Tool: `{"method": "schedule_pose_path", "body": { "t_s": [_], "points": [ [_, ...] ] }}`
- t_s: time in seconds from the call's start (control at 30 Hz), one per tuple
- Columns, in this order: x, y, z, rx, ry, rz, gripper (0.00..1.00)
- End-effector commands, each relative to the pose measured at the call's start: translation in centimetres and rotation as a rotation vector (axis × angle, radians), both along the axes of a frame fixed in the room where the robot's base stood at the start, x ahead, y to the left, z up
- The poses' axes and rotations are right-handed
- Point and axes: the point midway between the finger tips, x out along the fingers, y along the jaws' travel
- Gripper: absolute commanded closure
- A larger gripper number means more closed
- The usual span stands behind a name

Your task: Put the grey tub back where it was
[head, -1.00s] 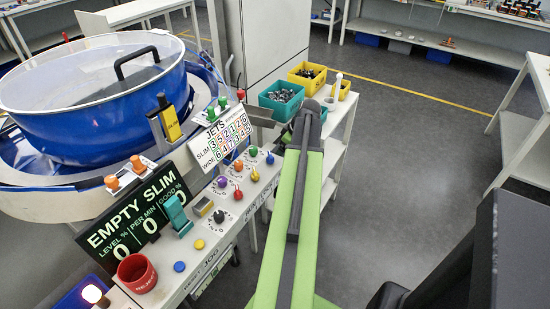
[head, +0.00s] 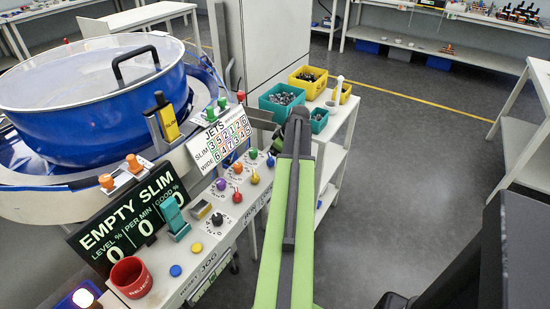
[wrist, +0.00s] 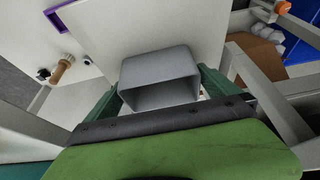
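The grey tub (wrist: 160,68) is in the middle of the wrist view, its open mouth facing the camera and no contents visible. My gripper (wrist: 160,88) has a dark green finger against each side of it and appears shut on it. A pale surface lies beyond the tub; I cannot tell whether they touch. In the head view my arm reaches forward to the right of the control bench, and its far end hides the gripper and the tub.
Teal bins (head: 282,96) and yellow bins (head: 307,79) stand on a white stand (head: 345,120) by the arm's far end. The blue bowl feeder (head: 90,105) and control bench (head: 215,235) are at left, with a red cup (head: 132,277) on the bench. Open floor lies right.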

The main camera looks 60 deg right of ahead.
Motion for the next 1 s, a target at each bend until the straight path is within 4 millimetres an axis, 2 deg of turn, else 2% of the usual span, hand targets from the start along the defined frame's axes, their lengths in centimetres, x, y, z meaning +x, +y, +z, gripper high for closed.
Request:
{"method": "schedule_pose_path", "body": {
  "t_s": [0.17,0.27,0.6,0.7,0.83,1.0],
  "points": [
    [-0.1,0.0,0.8,0.000,0.000,-0.001,0.00],
    [-0.6,0.0,2.0,0.000,0.000,-0.001,0.00],
    [-3.4,0.1,9.2,0.001,0.000,-0.002,0.00],
    [-4.1,0.0,10.8,0.000,0.000,-0.001,0.00],
    [-4.7,0.0,11.6,0.000,0.000,-0.002,0.00],
    [-4.8,0.0,11.3,0.000,0.000,-0.001,0.00]
  ]
}}
